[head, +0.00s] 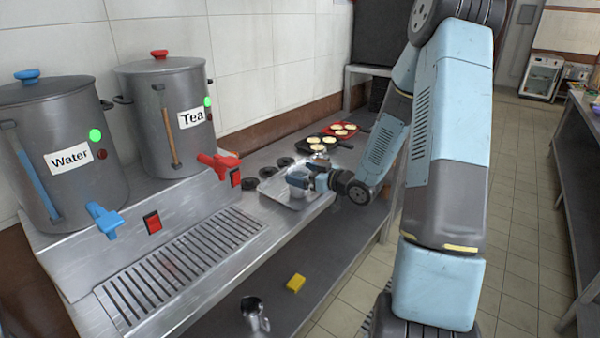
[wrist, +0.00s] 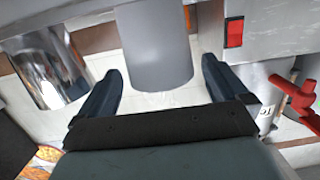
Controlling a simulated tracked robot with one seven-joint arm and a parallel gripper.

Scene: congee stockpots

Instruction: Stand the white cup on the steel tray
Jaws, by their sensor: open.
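The white cup (head: 297,182) shows at the steel tray (head: 271,189) in the head view, partly hidden by my gripper (head: 312,178). In the wrist view the cup (wrist: 151,48) looks pale grey and stands between the two spread fingers of my gripper (wrist: 162,68). A gap shows on each side of the cup, so the fingers are open and not closed on it. The cup's far end is cut off by the top edge of the wrist view, so its contact with the tray is hidden there.
A shiny steel vessel (wrist: 44,62) is close beside one finger. The Tea pot (head: 166,110) and Water pot (head: 50,150) have a red tap (head: 220,163) and a blue tap (head: 104,219). Pans with pale rounds (head: 320,143) lie behind. A yellow sponge (head: 296,283) lies on the lower shelf.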

